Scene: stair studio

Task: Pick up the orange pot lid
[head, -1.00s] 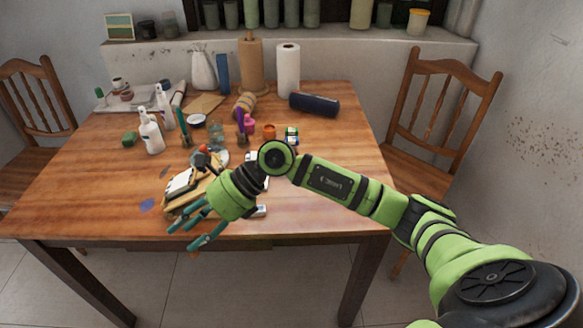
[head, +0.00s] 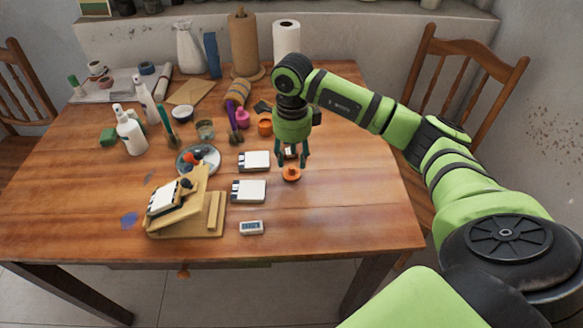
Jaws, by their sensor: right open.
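The orange pot lid (head: 291,175) is a small round disc with a knob, lying on the wooden table (head: 340,220) right of the white boxes. My right gripper (head: 293,164) points down just above and behind the lid. Its fingers are apart, with nothing held between them. I cannot tell whether a fingertip touches the lid. An orange pot (head: 265,127) stands further back, left of the gripper. My left gripper is out of view.
Two white boxes (head: 249,191) and a small digital timer (head: 251,228) lie left of the lid. A wooden stand (head: 185,222) and a plate (head: 213,165) are further left. A paper roll (head: 286,45) stands behind. The table's right side is clear.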

